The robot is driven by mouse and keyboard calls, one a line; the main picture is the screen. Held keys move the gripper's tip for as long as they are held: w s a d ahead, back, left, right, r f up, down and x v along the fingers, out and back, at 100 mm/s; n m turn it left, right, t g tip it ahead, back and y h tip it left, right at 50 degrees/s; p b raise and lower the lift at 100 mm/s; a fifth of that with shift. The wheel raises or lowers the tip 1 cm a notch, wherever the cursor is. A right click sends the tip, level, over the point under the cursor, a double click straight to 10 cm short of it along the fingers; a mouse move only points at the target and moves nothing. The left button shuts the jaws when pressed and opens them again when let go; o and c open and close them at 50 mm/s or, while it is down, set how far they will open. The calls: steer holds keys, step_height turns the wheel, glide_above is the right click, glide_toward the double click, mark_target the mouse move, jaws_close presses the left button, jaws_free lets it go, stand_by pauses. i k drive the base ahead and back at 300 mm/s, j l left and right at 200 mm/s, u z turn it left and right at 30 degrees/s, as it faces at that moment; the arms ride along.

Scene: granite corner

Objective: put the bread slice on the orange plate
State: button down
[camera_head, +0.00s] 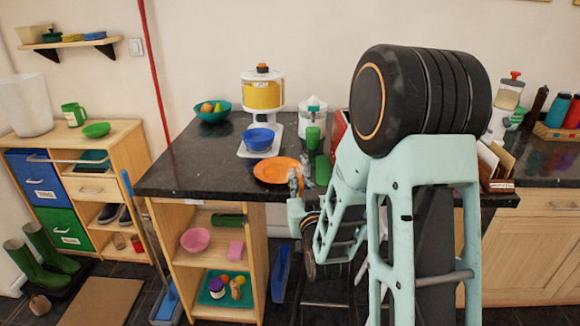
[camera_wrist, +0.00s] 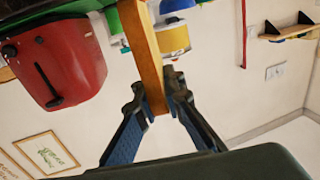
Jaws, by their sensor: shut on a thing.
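The orange plate (camera_head: 268,172) lies on the dark granite counter near its front edge, in the head view. My gripper (camera_head: 296,180) is at the plate's right edge in that picture, partly in front of it. In the wrist view my gripper (camera_wrist: 158,108) is shut on a long, narrow orange-brown slab, which looks like the bread slice (camera_wrist: 149,55) seen edge-on. The slice stands out beyond the fingertips. I cannot make out the slice in the head view. Whether it is over the plate or beside it, I cannot tell.
The red toaster (camera_wrist: 62,62) shows in the wrist view.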

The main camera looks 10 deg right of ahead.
mark_target(284, 179)
steer(key=i+j+z, duration=0.4)
steer(key=j, duration=0.25)
steer(key=i+j+z, duration=0.2)
steer(key=j, duration=0.2)
steer(key=i+j+z, duration=0.2)
steer(key=j, duration=0.2)
steer(key=i+j+z, duration=0.2)
steer(key=j, duration=0.2)
steer(key=k, duration=0.1)
